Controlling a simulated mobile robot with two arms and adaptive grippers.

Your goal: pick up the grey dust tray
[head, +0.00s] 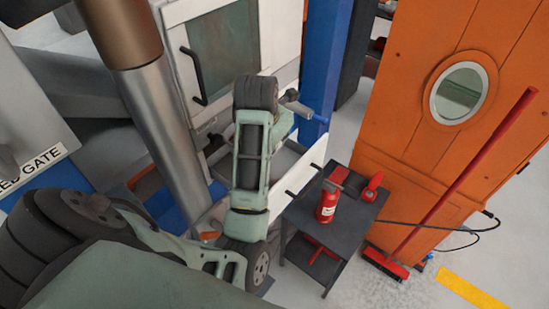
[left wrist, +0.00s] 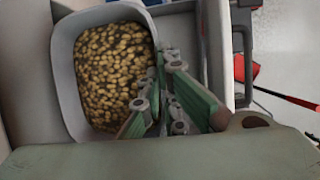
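The grey dust tray (left wrist: 66,75) shows in the left wrist view, left of the middle. It is full of yellow-brown grains. My left gripper (left wrist: 167,62) reaches to its right wall, one green finger on the grain side and the other on the outer side. Its tips are close together around the rim. I cannot tell whether they touch it. In the head view my left arm bends up in the middle, and its forearm and wrist hide the tray and most of the hand. My right gripper is not in view.
A dark side table (head: 337,224) carries a red canister (head: 327,205) and another red object. A red broom (head: 465,183) leans by an orange cabinet (head: 406,135). A blue post (head: 325,60) stands behind my forearm. A pale machine door (head: 225,55) is behind.

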